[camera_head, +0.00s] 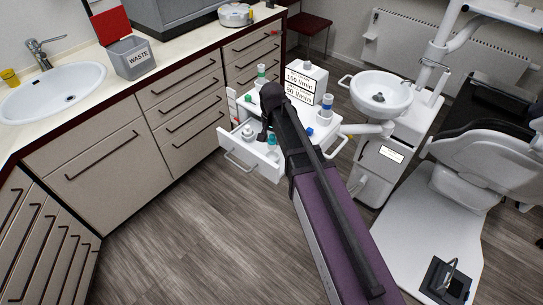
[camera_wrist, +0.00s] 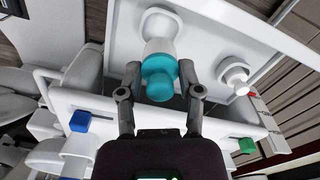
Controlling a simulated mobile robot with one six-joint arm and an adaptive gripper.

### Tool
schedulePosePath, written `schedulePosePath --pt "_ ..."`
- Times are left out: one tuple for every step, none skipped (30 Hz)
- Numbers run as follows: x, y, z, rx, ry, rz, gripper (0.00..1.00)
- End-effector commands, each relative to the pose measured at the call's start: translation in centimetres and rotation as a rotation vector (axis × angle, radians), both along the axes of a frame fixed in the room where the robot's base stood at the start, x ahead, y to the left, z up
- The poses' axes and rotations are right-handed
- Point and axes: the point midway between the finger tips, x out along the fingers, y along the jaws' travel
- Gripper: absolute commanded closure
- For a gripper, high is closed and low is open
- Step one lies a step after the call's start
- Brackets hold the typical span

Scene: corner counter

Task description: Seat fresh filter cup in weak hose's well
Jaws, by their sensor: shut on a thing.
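My gripper (camera_wrist: 160,80) is shut on a teal-topped filter cup (camera_wrist: 159,76), with one finger on each side of its rounded top. The cup's white and teal body (camera_wrist: 160,30) reaches down over the open white drawer (camera_head: 240,154); whether its base touches the drawer floor I cannot tell. In the head view the teal also shows (camera_head: 272,141) beside my gripper (camera_head: 265,135). A second, white cup (camera_wrist: 237,77) stands in the drawer. On the cart above, a green-banded white cup (camera_head: 262,73) stands at left and a blue-banded one (camera_head: 326,104) at right.
A sign block (camera_head: 300,84) reads 160 l/min and 50 l/min. Blue (camera_wrist: 79,121) and green (camera_wrist: 247,145) parts sit on the cart's front. A WASTE bin (camera_head: 131,58) stands on the counter. A spittoon bowl (camera_head: 381,92) is right of the cart. The floor in front is clear.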

Motion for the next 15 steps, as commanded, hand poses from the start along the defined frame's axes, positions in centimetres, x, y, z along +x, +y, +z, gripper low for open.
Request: schedulePosePath --pt "0.0 0.0 -1.0 0.000 0.000 0.000 0.90" --pt "0.0 0.0 -1.3 0.000 0.000 0.000 0.90" --pt "0.0 0.0 -1.7 0.000 0.000 0.000 0.90" --pt "0.0 0.0 -1.9 0.000 0.000 0.000 0.90" --pt "0.0 0.0 -2.1 0.000 0.000 0.000 0.90" --pt "0.0 0.0 -2.4 0.000 0.000 0.001 0.90" --pt "0.0 0.0 -2.6 0.000 0.000 0.001 0.90" --pt "0.0 0.0 -2.7 0.000 0.000 0.001 0.90" --pt "0.0 0.0 -2.8 0.000 0.000 0.001 0.90" --pt "0.0 0.0 -2.9 0.000 0.000 0.001 0.90" --pt "0.0 0.1 -3.0 0.000 0.000 0.001 0.90" --pt "0.0 0.1 -3.0 0.000 0.000 0.001 0.90" --pt "0.0 0.1 -3.0 0.000 0.000 0.001 0.90" --pt "0.0 0.1 -3.0 0.000 0.000 0.001 0.90" --pt "0.0 0.1 -3.0 0.000 0.000 0.001 0.90"
